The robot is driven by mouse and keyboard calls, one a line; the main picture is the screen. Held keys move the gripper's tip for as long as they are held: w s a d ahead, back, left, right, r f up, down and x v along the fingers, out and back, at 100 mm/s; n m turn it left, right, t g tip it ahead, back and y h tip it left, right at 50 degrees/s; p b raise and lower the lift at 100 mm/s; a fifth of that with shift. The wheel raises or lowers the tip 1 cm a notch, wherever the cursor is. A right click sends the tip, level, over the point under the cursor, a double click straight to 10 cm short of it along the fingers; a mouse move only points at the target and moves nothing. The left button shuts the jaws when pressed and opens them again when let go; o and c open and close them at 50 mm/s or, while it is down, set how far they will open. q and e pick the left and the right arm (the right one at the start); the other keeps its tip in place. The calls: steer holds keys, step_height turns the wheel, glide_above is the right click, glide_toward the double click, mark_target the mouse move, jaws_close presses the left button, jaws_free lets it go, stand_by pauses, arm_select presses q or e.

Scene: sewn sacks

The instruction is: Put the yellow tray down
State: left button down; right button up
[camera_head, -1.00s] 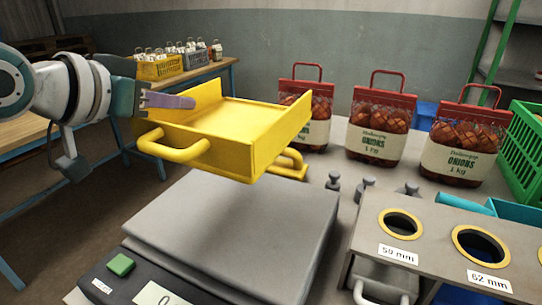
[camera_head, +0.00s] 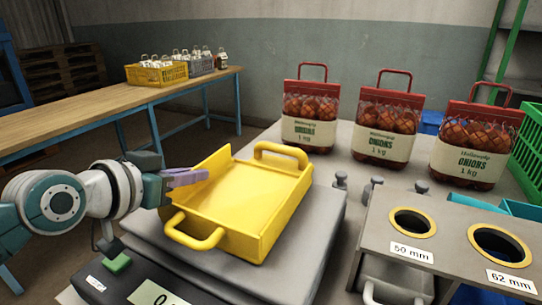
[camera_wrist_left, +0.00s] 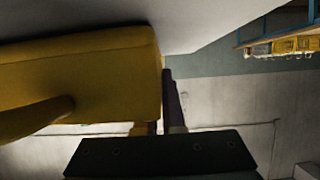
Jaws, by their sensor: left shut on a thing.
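The yellow tray (camera_head: 240,195) has a loop handle at each end and is over the grey scale plate (camera_head: 318,225). It looks close to level; I cannot tell whether its underside touches the plate. My left gripper (camera_head: 190,178) is shut on the tray's left wall, its purple fingers at the rim. In the left wrist view the yellow tray (camera_wrist_left: 85,85) fills the left side beside the dark fingers of the left gripper (camera_wrist_left: 165,115). My right gripper does not show.
Three red onion sacks (camera_head: 387,130) stand behind. Small metal weights (camera_head: 372,188) stand right of the scale. A sizing box (camera_head: 440,240) with round holes is at the right front, a green crate (camera_head: 530,140) at the right edge. A wooden bench (camera_head: 80,115) is at the left.

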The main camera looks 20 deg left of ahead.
arm_select(q)
steer(key=c, duration=1)
jaws_free()
steer(key=shift+s+r, duration=0.15)
steer(key=shift+s, duration=0.1)
steer(key=p+v, duration=0.2)
steer(key=v, duration=0.9)
steer(key=shift+s+r, duration=0.1)
steer(key=shift+s, duration=0.15)
